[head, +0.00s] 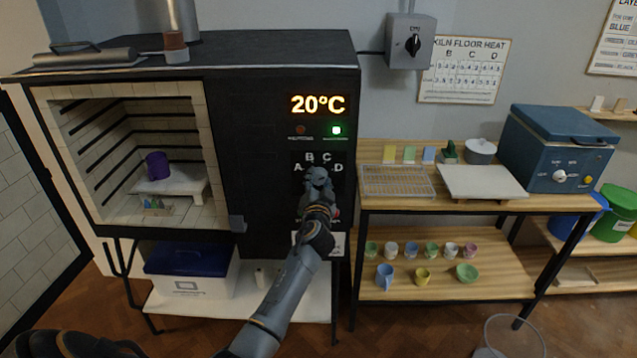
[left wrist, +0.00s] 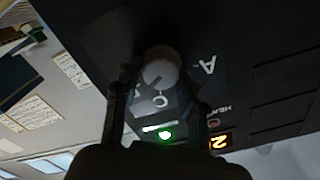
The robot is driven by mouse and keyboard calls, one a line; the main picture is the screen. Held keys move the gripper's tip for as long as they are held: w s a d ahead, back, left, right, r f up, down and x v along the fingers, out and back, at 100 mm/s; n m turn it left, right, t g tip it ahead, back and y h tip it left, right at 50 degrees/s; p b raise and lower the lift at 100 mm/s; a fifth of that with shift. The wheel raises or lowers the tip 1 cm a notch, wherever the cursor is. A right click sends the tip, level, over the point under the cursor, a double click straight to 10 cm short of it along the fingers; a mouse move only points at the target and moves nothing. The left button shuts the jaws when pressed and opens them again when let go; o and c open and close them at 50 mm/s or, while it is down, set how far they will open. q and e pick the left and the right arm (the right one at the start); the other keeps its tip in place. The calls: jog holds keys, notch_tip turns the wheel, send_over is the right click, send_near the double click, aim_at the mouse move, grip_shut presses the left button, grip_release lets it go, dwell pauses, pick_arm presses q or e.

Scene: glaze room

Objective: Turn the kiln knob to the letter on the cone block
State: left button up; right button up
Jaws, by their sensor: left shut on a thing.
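The kiln (head: 280,70) stands open at the left, its front panel reading 20°C. My left gripper (head: 318,178) is at the panel, shut on the kiln knob, and hides most of it in the head view. In the left wrist view the round pale knob (left wrist: 160,74) sits between the two fingers of the gripper (left wrist: 158,98). Letters A, B, C and D are printed around the knob; which one it points to I cannot tell. The cone block (head: 158,207) with small coloured cones stands on the kiln floor; its letter is too small to read. My right gripper is not in view.
A purple mug (head: 157,165) stands on a kiln shelf (head: 170,187). A green lamp (head: 336,130) is lit on the panel. A wall switch (head: 411,42) and a kiln floor heat chart (head: 464,71) hang to the right, above a bench (head: 455,205) with pottery.

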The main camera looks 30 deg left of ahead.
pick_arm(q)
jog(key=shift+r+m, duration=0.4)
jog(key=shift+m, duration=0.2)
jog(key=o, duration=1.1)
jog(key=shift+w+a, duration=0.1)
jog(key=shift+o, duration=0.2)
jog(key=shift+w+f, duration=0.1)
jog(key=shift+f, duration=0.25)
jog(key=shift+s+d, duration=0.3)
jog(key=shift+s, duration=0.1)
jog(key=v, duration=1.1)
